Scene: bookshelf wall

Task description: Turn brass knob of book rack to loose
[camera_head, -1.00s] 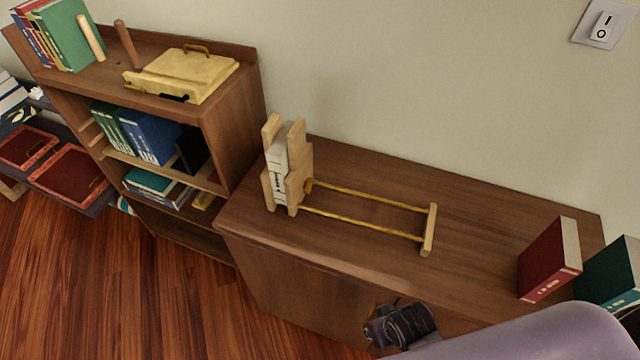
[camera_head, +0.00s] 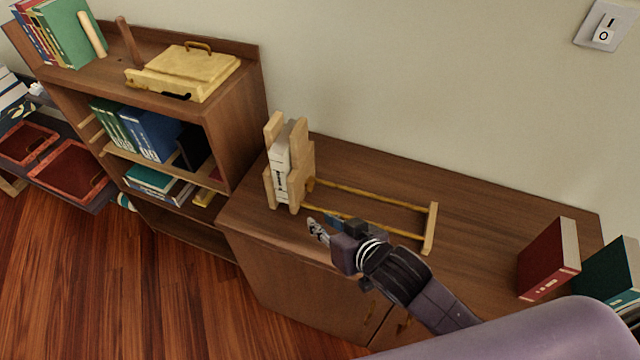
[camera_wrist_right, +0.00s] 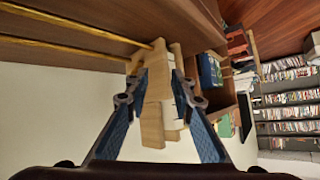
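The book rack (camera_head: 425,237) lies on the low wooden cabinet, with two wooden end blocks at its left, two brass rods and a wooden crossbar at its right. White books (camera_head: 280,150) stand between the end blocks. A small brass knob-like piece (camera_head: 310,184) shows beside the inner end block, near the rear rod; it is too small to tell its setting. My right gripper (camera_head: 323,224) is over the cabinet's front part, before the front rod. In the right wrist view, its blue fingers (camera_wrist_right: 158,84) are apart, with the rack's wooden blocks (camera_wrist_right: 152,124) beyond them. My left gripper is not in view.
A red book (camera_head: 548,262) and a teal book (camera_head: 610,275) stand at the cabinet's right end. A taller bookshelf (camera_head: 235,130) adjoins on the left, with a yellow wooden box (camera_head: 190,72) on top. The cabinet top behind the rods is clear.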

